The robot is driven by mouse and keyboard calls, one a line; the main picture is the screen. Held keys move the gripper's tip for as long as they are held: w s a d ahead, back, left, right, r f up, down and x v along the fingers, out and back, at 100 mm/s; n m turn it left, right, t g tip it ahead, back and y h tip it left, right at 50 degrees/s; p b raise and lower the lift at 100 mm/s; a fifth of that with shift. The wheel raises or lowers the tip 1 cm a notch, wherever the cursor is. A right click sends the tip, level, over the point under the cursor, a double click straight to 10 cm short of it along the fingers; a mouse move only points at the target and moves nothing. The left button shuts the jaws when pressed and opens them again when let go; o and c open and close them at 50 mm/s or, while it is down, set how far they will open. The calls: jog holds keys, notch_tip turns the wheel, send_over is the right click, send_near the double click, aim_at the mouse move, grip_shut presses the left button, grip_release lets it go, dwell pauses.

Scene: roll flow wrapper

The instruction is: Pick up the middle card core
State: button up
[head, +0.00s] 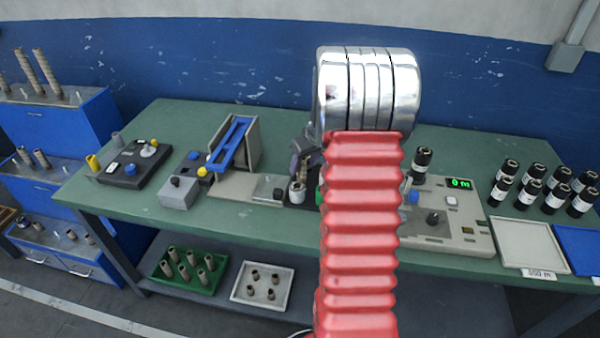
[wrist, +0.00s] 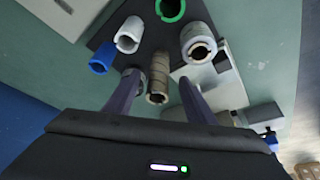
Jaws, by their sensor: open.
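A brown card core (wrist: 159,70) stands between the two fingers of my gripper (wrist: 159,80) in the wrist view, with a gap on each side. The fingers are open and hold nothing. In the head view my gripper (head: 304,150) is small and partly hidden by my red arm. Below it a short pale core (head: 297,190) stands on the bench, partly hidden. Around the brown core in the wrist view are a white tube (wrist: 130,36), a blue tube (wrist: 103,57), a green ring (wrist: 170,9) and a grey-white tube (wrist: 197,42).
The green bench (head: 270,235) carries control boxes (head: 133,163), a blue sloped chute (head: 233,143), a panel with a green display (head: 460,183) and several black rolls (head: 532,182). A green tray (head: 205,285) and a white tray (head: 285,295) on the lower shelf hold short cores.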

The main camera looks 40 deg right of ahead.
aim_at(302, 168)
jog(key=x, duration=0.4)
jog(key=shift+d, duration=0.1)
dwell(0.4)
jog(key=c, duration=1.1)
